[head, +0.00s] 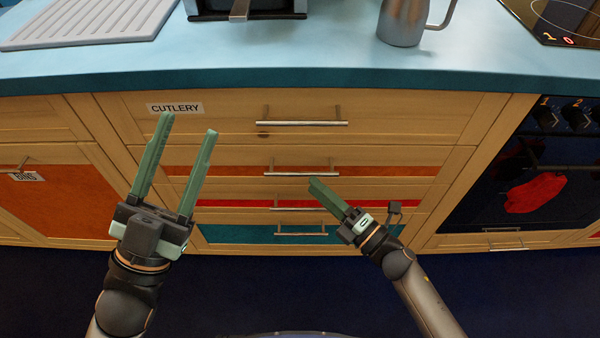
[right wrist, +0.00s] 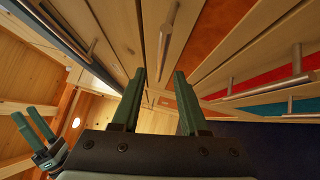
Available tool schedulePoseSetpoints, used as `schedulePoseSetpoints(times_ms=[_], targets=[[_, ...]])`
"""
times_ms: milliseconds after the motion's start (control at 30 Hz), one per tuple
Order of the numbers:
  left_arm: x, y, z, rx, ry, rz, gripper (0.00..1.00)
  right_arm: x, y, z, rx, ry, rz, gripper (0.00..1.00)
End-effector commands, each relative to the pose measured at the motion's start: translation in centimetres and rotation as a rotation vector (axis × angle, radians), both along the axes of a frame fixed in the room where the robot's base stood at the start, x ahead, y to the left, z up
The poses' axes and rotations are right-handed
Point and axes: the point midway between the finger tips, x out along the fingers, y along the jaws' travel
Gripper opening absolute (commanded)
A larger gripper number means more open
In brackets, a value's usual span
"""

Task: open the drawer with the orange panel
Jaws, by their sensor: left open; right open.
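The orange-panel drawer (head: 390,171) is the second one down in the wooden drawer stack and looks shut. Its metal bar handle (head: 290,174) runs level across the front. In the right wrist view its orange panel (right wrist: 210,28) shows at the top, with the handle (right wrist: 165,42) ahead of the fingers. My right gripper (head: 318,184) is open and empty, its tips just below the right end of that handle in the head view; the gap to it is hard to judge. The right wrist view shows its fingers (right wrist: 160,76) apart. My left gripper (head: 189,124) is open and empty, in front of the stack's left side.
The CUTLERY drawer (head: 390,110) is above, the red-panel drawer (head: 385,204) and teal-panel drawer (head: 350,234) below. A blue worktop (head: 280,78) overhangs with a metal jug (head: 402,22). A bins cupboard (head: 60,195) stands left, an oven (head: 500,200) right.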

Motion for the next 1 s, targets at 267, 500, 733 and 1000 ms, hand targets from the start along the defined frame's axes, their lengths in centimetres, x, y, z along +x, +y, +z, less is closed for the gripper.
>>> schedulePoseSetpoints(times_ms=[267,500,733,1000], targets=[[-1.8,-0.3,1.8,0.003,-0.115,-0.025,0.5,3.3,3.4,0.6,0.002,0.001,-0.001,0.44],[-2.2,-0.3,2.2,0.003,-0.136,-0.031,0.5,4.1,4.2,0.8,0.002,0.003,-0.001,0.44],[-2.2,-0.3,2.2,0.002,-0.137,-0.031,0.5,4.1,4.2,0.8,0.002,0.003,-0.001,0.43],[-2.2,-0.3,2.2,0.001,-0.136,-0.031,0.5,4.1,4.2,0.8,0.002,0.003,-0.001,0.12]])
